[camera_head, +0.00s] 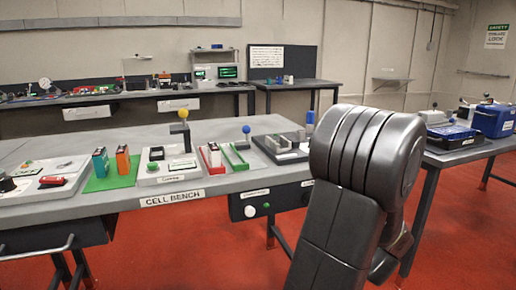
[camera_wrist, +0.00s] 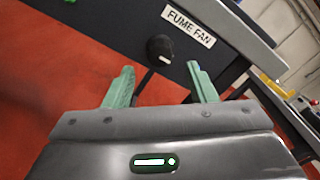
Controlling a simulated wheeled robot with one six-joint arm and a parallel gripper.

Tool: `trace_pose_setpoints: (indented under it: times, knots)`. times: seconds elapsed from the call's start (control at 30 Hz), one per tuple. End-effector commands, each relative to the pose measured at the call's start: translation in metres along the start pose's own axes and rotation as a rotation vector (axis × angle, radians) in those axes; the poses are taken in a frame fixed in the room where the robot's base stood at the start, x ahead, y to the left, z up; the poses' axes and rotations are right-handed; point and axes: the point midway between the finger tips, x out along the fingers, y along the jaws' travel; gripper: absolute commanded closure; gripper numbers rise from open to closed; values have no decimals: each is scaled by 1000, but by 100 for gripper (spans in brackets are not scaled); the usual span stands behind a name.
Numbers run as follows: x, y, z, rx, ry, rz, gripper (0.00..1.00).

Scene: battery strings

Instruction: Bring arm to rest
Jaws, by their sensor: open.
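My arm (camera_head: 345,185) rises at the right of the head view, in front of the cell bench (camera_head: 150,135). Its gripper end is hidden there. In the wrist view my gripper (camera_wrist: 160,88) shows two green fingers set wide apart. Nothing is between them. Beyond the fingers is a dark panel with a black knob (camera_wrist: 160,48) and a "FUME FAN" label (camera_wrist: 188,26). I cannot tell the distance from the fingertips to the panel.
A side table (camera_head: 468,150) with blue cases stands at the right. Red floor is open in front of the bench.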

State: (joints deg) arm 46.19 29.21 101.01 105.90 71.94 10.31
Motion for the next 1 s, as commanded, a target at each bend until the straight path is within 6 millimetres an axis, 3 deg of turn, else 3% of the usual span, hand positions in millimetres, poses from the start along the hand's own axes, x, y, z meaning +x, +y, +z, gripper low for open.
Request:
trace_pose_setpoints:
  times: [0.2, 0.53, 1.0]
  knots:
    - [-40, -1, 0, 2, 3, -4, 49]
    - [-85, 0, 0, 1, 1, -2, 49]
    - [-5, 2, 0, 0, -4, 3, 49]
